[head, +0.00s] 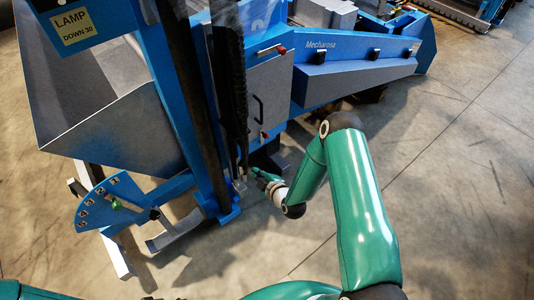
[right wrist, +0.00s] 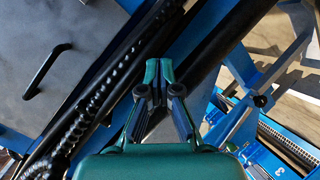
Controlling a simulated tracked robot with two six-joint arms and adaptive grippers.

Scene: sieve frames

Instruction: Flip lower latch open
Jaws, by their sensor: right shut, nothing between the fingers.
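The grey door panel (head: 264,92) on the blue machine has a black handle (head: 258,107). A red-tipped latch (head: 281,50) sits at its upper edge, and the lower latch (head: 265,134) shows as a small red tip at its lower edge. My right gripper (head: 256,171) is below the lower latch, apart from it. In the right wrist view the green fingertips (right wrist: 159,70) are together and empty, with the door panel (right wrist: 50,35) and its handle (right wrist: 45,71) to the left. I cannot make out the lower latch there. My left gripper is out of view.
A dark ribbed hose (right wrist: 95,100) and a blue post (head: 190,90) stand beside the door. A blue quadrant plate (head: 110,205) with a lever is at the left. A long blue housing (head: 360,75) extends right. Open concrete floor (head: 450,180) lies to the right.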

